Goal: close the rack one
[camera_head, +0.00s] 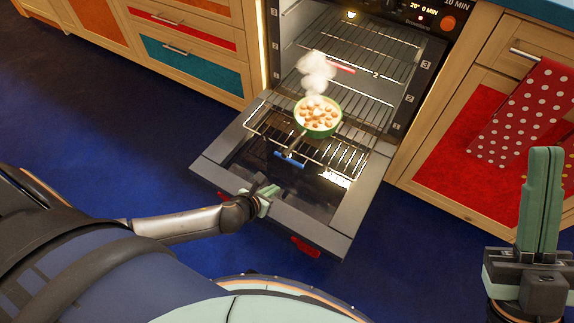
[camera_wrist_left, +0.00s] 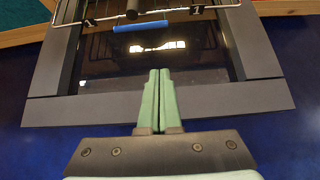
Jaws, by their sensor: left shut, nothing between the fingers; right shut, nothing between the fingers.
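The oven (camera_head: 352,85) stands with its door (camera_head: 340,215) folded down. A wire rack with a blue handle bar (camera_head: 289,159) is pulled out over the open door and carries a green pan (camera_head: 318,131) of round pale-brown food, with white steam above. The blue bar also shows in the left wrist view (camera_wrist_left: 141,26). My left gripper (camera_head: 270,190) is shut and empty, over the door's outer edge and short of the blue bar; its fingers (camera_wrist_left: 158,78) point towards the rack. My right gripper (camera_head: 543,152) is shut and empty, pointing up at the right, away from the oven.
Another rack with a red bar (camera_head: 340,68) sits inside the oven. Wooden drawers (camera_head: 195,60) stand left of the oven. A cabinet with a red panel (camera_head: 450,150) and a hanging polka-dot towel (camera_head: 525,110) stands right. The blue floor (camera_head: 100,120) is clear on the left.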

